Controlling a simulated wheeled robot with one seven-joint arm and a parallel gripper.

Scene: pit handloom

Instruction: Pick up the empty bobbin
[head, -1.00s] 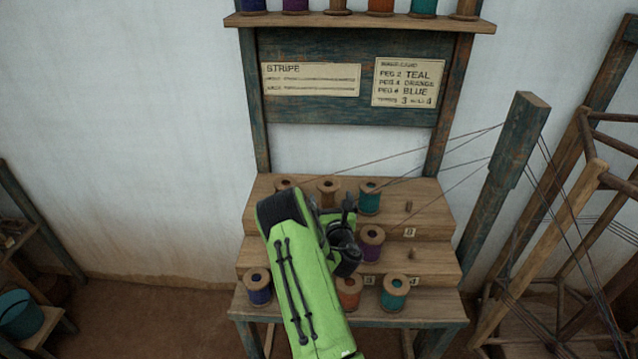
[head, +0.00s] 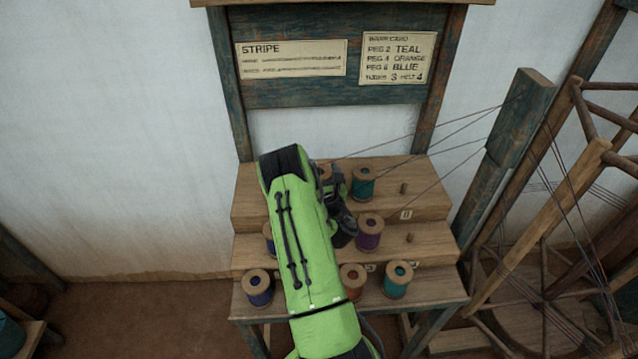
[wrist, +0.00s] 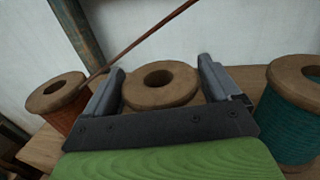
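A plain wooden bobbin (wrist: 160,85), with no coloured thread showing, stands upright in the middle of the wrist view. My gripper (wrist: 160,68) is open, with one finger on each side of its upper flange. I cannot tell whether either finger touches it. Its lower part is hidden behind the gripper. In the head view, a small part of the bobbin (head: 324,171) shows on the top step, left of the teal bobbin. There my arm and gripper (head: 337,180) cover most of it.
An orange-brown bobbin (wrist: 58,100) stands close on the left and a teal bobbin (wrist: 292,110) close on the right. Purple (head: 369,234), blue (head: 257,287), orange (head: 352,281) and another teal bobbin (head: 397,280) stand on lower steps. Threads run to a post (head: 508,135).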

